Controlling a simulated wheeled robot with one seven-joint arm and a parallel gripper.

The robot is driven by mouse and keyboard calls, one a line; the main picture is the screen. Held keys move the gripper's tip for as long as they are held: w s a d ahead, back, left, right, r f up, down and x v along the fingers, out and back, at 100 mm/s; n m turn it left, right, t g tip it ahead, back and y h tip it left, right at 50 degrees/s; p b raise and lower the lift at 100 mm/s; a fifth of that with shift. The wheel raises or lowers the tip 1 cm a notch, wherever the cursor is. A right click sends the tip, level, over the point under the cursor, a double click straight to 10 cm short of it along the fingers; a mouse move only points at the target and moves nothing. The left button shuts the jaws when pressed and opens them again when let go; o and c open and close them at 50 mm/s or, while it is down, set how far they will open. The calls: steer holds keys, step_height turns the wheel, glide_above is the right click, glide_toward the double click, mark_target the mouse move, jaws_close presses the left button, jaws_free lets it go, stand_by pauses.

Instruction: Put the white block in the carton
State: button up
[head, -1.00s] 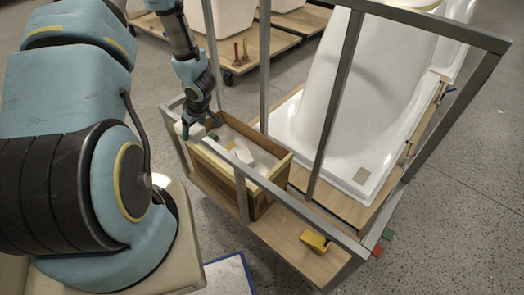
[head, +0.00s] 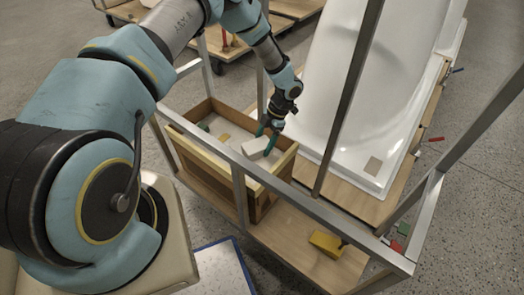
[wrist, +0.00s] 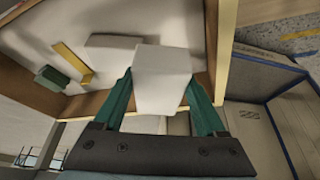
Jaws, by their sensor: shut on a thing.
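The white block (head: 258,147) is held in my gripper (head: 268,131), above the right end of a wooden box with a pale inside (head: 285,160), which I take to be the carton. In the wrist view the white block (wrist: 163,78) sits between the two green fingers of my gripper (wrist: 163,90), which are shut on it. The box wall (wrist: 222,50) shows behind and beside it. The block appears tilted and raised off the box floor, but the exact gap is hard to tell.
A small green block (wrist: 52,78) and a yellow strip (wrist: 73,62) lie in the box. Grey metal rails and posts (head: 238,190) frame the cart around it. A white bathtub (head: 365,110) stands to the right. A yellow object (head: 326,243) lies on the cart deck.

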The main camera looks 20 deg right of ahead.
steer(key=b, duration=0.5)
glide_toward(264, 164)
steer(key=shift+s+a+f, duration=0.2)
steer(key=shift+a+f, duration=1.85)
steer(key=shift+f, duration=0.15)
steer(key=shift+f+b, duration=0.45)
steer(key=shift+f, duration=0.1)
steer(key=o, duration=1.4)
